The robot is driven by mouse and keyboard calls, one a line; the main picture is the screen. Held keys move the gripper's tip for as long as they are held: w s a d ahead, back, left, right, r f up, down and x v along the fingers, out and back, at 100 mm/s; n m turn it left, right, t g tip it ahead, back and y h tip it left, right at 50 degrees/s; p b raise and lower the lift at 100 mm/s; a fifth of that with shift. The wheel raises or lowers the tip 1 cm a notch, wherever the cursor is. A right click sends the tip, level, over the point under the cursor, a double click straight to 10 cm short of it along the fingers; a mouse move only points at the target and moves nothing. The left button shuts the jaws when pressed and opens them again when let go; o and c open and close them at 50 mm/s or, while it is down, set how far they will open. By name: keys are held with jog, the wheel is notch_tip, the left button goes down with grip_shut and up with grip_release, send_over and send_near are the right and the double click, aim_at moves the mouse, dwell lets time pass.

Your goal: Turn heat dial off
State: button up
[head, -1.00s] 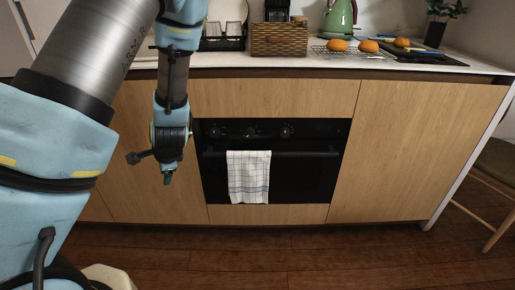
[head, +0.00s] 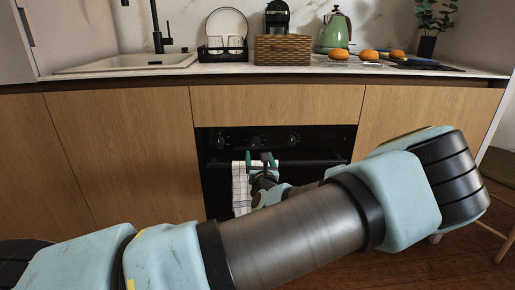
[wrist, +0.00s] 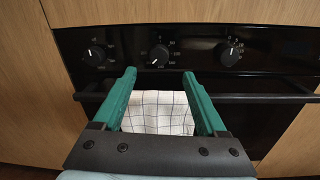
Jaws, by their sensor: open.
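The black oven (head: 325,145) has three round black dials on its upper panel. In the wrist view these are the left dial (wrist: 94,54), the middle dial (wrist: 159,56) and the right dial (wrist: 229,52). The middle dial's white mark points down and left; the small printing around the dials is too small to read. My gripper (head: 261,158) is in front of the oven. In the wrist view, the green fingers of my gripper (wrist: 159,75) are open and empty, with the middle dial just beyond and between their tips, apparently not touched.
A checked towel (head: 240,188) hangs on the oven handle (wrist: 255,98), just below the dials and behind my fingers. The counter (head: 110,77) above holds a wicker basket (head: 282,50), a green kettle (head: 334,33) and a dish rack (head: 222,54). Wooden cabinets flank the oven.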

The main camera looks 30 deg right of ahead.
aim_at(256, 142)
jog(key=x, duration=0.8)
jog(key=shift+w, duration=0.25)
jog(key=shift+c, duration=0.4)
grip_shut()
